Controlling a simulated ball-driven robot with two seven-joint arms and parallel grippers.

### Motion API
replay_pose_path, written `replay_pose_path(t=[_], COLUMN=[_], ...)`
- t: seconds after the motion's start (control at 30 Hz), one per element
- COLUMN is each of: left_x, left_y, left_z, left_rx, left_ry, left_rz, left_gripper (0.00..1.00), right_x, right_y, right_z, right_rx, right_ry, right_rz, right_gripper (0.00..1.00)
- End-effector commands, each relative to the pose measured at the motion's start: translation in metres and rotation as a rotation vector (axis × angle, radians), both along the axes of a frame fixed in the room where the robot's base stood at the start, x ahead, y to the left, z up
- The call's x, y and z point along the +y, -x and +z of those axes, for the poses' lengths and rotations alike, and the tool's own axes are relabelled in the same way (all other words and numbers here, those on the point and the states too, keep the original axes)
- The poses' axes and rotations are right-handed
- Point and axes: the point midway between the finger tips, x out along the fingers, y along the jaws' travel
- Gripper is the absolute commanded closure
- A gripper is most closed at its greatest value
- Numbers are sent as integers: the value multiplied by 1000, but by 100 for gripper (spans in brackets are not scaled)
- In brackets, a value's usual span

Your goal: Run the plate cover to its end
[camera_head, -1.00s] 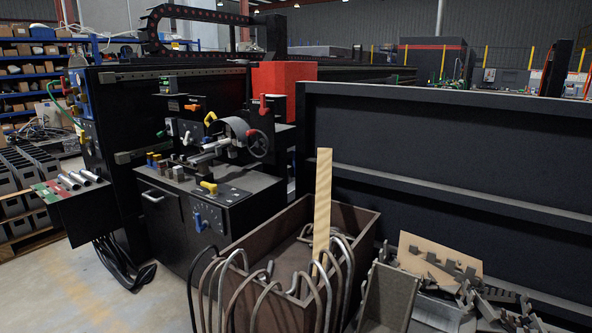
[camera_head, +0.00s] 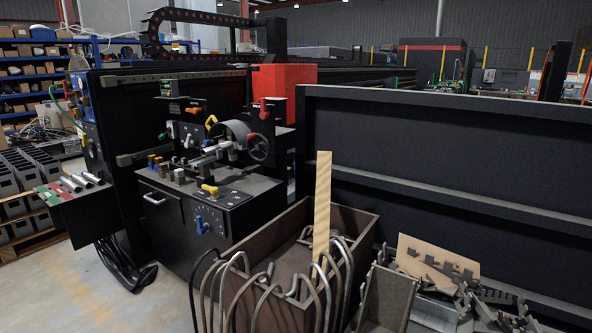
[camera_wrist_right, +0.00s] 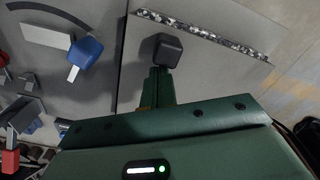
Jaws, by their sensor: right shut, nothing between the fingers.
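I cannot single out the plate cover with certainty. In the right wrist view a flat grey plate (camera_wrist_right: 205,75) with a speckled strip (camera_wrist_right: 200,34) along its far edge lies beyond my right gripper (camera_wrist_right: 168,50). My green right gripper is shut and empty, with its dark fingertip end in front of the plate; contact cannot be told. A blue knob (camera_wrist_right: 86,50) is on the grey surface to the left. In the head view the black machine (camera_head: 190,205) carries a yellow handle (camera_head: 209,189) and a blue lever (camera_head: 200,225). Neither gripper shows there.
A brown box (camera_head: 352,225) with bent metal tubes (camera_head: 240,262) and an upright wooden strip (camera_head: 322,205) stands before a dark panel (camera_head: 450,150). Scrap pieces (camera_head: 470,295) lie at right. A black drag chain (camera_head: 215,17) runs overhead. Bare floor (camera_head: 75,290) shows at lower left.

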Motion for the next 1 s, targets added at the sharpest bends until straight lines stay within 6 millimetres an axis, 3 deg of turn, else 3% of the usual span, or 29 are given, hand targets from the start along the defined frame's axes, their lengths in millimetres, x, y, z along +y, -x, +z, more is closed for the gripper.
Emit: replay_pose_path(t=[0.53, 1.0], left_x=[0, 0], left_y=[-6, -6], left_z=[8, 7], left_rx=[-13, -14], left_ry=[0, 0], left_rz=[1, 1], left_gripper=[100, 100], right_x=[12, 12], right_y=[16, 18], right_z=[1, -1], right_rx=[0, 4], right_ry=[-2, -3], right_rz=[0, 1], right_gripper=[100, 100])
